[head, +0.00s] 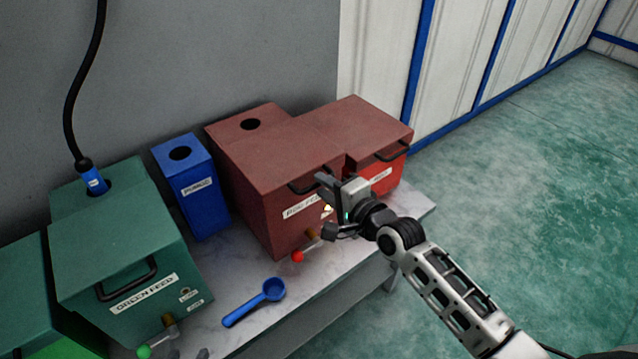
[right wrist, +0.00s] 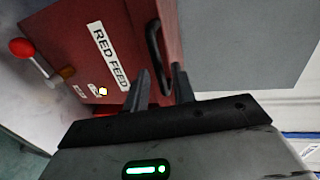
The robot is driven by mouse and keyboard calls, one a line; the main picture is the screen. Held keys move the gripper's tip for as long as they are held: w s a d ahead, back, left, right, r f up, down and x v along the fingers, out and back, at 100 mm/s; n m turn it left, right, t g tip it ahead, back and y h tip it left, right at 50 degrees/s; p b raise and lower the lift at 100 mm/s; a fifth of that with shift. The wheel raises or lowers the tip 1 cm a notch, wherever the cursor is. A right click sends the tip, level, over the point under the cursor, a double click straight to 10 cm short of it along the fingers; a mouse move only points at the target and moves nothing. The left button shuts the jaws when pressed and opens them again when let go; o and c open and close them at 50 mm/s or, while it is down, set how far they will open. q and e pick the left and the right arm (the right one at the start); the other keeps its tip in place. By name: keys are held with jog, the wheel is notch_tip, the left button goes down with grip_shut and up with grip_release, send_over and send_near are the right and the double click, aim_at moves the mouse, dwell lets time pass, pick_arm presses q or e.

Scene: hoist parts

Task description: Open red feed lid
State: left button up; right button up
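The red feed box (head: 270,190) stands on the bench with its lid (head: 300,145) down. Its black lid handle (head: 310,184) is on the front edge, partly hidden by my right gripper in the head view. My right gripper (head: 328,190) is at the front of the box. In the right wrist view its two fingers (right wrist: 160,72) are apart, with the black handle (right wrist: 153,45) showing between and beyond them; I cannot tell whether they touch it. The RED FEED label (right wrist: 110,55) is beside the fingers. Small grey shapes (head: 188,354) at the bottom edge appear to be my left gripper's tips.
A red-knobbed lever (head: 298,256) sticks out below the label. A brighter red bin (head: 385,172) with its own handle adjoins on the right. A blue box (head: 190,195), the green feed box (head: 125,250) and a blue scoop (head: 258,300) are on the left. Open floor lies right.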

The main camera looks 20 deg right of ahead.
jog(key=shift+x, duration=1.3)
